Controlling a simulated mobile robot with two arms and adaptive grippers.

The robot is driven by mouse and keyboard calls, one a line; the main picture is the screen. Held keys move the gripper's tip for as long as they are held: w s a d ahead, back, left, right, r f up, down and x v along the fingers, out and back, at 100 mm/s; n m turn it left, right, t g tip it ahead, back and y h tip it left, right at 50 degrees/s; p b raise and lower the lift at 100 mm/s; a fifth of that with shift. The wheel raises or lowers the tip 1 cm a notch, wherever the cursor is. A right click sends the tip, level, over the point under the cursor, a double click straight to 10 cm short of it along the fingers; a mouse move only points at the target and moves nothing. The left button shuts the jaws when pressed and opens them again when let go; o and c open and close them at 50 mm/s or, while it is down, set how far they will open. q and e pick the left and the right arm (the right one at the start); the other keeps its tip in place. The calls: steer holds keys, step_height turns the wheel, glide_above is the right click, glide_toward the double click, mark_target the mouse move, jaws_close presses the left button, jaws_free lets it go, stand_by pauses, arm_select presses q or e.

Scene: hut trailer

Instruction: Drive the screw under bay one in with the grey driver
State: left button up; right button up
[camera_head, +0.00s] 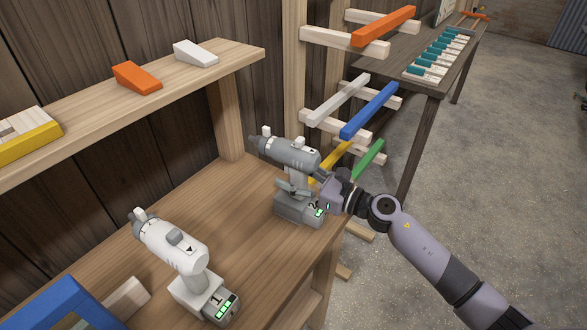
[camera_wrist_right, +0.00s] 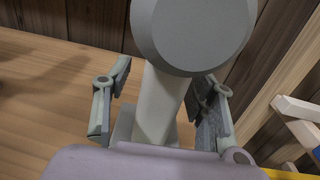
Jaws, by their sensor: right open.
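The grey driver (camera_head: 288,153) stands upright on the wooden bench, its base marked 2 with green lights. Its round rear end (camera_wrist_right: 193,30) and pale handle (camera_wrist_right: 160,105) fill the middle of the right wrist view. My right gripper (camera_head: 295,188) is at the handle. In the wrist view my right gripper's fingers (camera_wrist_right: 163,95) stand open, one on each side of the handle. A gap shows on the left side; on the right I cannot tell if it touches. I see no screw and cannot make out bay one. My left gripper is out of view.
A white driver (camera_head: 172,243) marked 1 stands on the bench (camera_head: 233,222) at front left. A shelf (camera_head: 190,77) above holds an orange wedge (camera_head: 136,77) and a white wedge (camera_head: 195,53). Coloured bars, including a blue bar (camera_head: 369,111), rest on pegs at right.

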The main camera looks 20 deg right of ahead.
steer(key=shift+c, duration=0.2)
jaws_close()
stand_by(0.6)
steer(key=shift+r, duration=0.2)
stand_by(0.3)
